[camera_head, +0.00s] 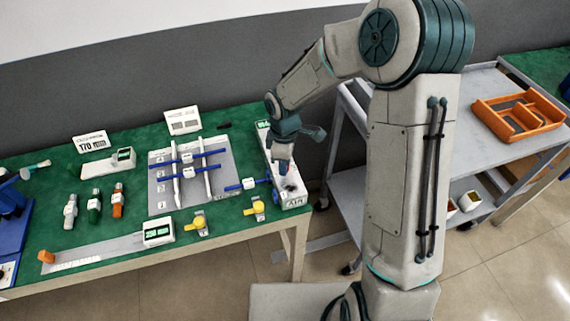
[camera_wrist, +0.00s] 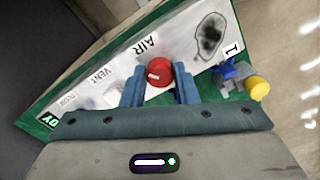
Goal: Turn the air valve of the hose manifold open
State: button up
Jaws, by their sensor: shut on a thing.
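The hose manifold (camera_head: 294,199) is a long white block at the right end of the green table. In the wrist view its white top (camera_wrist: 110,92) carries the printed words AIR and VENT. A round red knob (camera_wrist: 158,68) with a small pale mark sits beside the word AIR; I take it as the air valve. My gripper (camera_wrist: 159,84) has its two blue fingers shut on the red knob, one on each side. The valve's turn position cannot be told.
A blue part (camera_wrist: 228,72) and a yellow part (camera_wrist: 258,87) stand close to the manifold's right in the wrist view. A grey panel (camera_head: 222,184) with blue bars lies left of it. A grey cart (camera_head: 410,110) with an orange tray (camera_head: 516,133) stands at right.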

jog(key=m+b, duration=0.1)
jog(key=m, duration=0.2)
jog(key=shift+w+m+b, duration=0.1)
jog(key=shift+m+b, duration=0.9)
jog(key=shift+m, duration=1)
jog(key=shift+r, duration=0.1)
jog(key=o, duration=1)
notch_tip(320, 180, up, 14)
jog(key=shift+d, duration=0.15)
